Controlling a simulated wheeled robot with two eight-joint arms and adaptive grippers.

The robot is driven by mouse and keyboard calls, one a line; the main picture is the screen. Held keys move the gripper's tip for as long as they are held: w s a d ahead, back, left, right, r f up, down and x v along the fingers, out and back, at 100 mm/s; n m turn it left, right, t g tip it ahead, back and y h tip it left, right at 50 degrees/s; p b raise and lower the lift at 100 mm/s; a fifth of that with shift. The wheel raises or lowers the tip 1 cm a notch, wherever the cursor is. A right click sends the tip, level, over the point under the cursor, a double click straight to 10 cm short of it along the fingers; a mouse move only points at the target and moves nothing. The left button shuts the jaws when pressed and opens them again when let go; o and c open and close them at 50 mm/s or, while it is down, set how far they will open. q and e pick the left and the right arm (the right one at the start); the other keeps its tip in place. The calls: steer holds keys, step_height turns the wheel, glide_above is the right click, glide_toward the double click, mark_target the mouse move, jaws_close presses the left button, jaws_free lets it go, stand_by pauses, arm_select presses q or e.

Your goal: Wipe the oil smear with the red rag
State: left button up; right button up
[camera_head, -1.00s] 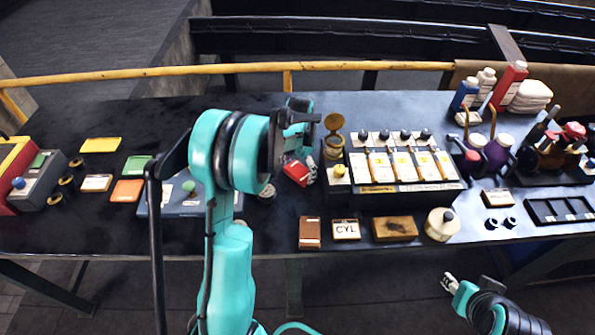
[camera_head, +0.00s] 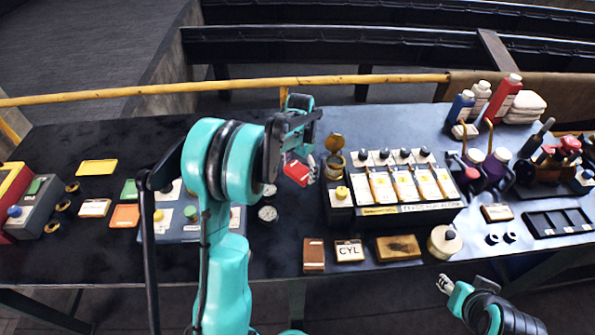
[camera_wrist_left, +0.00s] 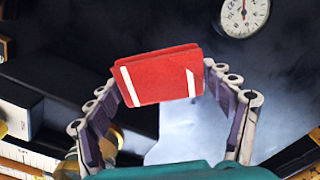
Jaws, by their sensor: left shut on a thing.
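My left gripper (camera_head: 301,166) is shut on the red rag (camera_head: 293,172). It holds the rag over the table, left of the box with the yellow-and-white cards. In the left wrist view the rag (camera_wrist_left: 160,76) is a folded red pad with white stripes, pinched between the two fingers. I cannot clearly make out the oil smear; the dark tabletop (camera_head: 285,235) has blotchy patches and a pale patch shows below the rag in the wrist view. My right gripper (camera_head: 446,285) is in front of the table's near edge; its fingers are too small to read.
The card box (camera_head: 398,210) and a brass lidded pot (camera_head: 335,160) stand close right of the left gripper. A gauge (camera_wrist_left: 245,14) lies nearby. A CYL block (camera_head: 349,251) and a brown block (camera_head: 398,248) lie near the front edge. Bottles (camera_head: 505,95) stand at back right.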

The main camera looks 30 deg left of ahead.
arm_select(q)
steer(key=shift+s+r+p, duration=0.1)
steer(key=shift+r+p, duration=0.55)
steer(key=shift+r, duration=0.75)
steer(key=shift+d+f, duration=0.1)
